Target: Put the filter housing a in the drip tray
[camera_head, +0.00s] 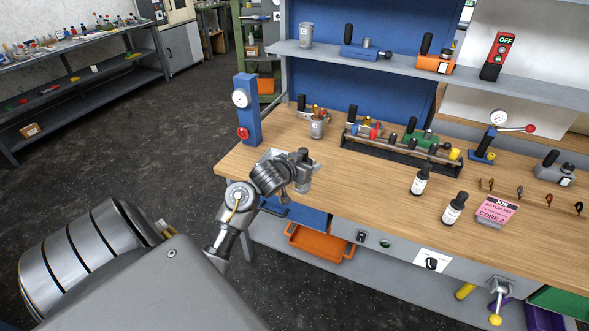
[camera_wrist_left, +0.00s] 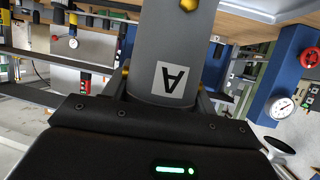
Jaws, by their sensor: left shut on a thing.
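The filter housing a is a dark grey cylinder (camera_wrist_left: 170,45) with a white label bearing an A, upside down in the left wrist view. Brass-coloured fittings show beside it. My left gripper (camera_head: 301,172) is shut on it, over the bench's near left edge. In the head view the housing is small and hard to tell from the gripper. My right gripper is out of view.
A blue gauge stand (camera_head: 247,112) is at the bench's left end. A grey canister with coloured tops (camera_head: 317,125) stands behind the gripper, beside a dark rack (camera_head: 400,150).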

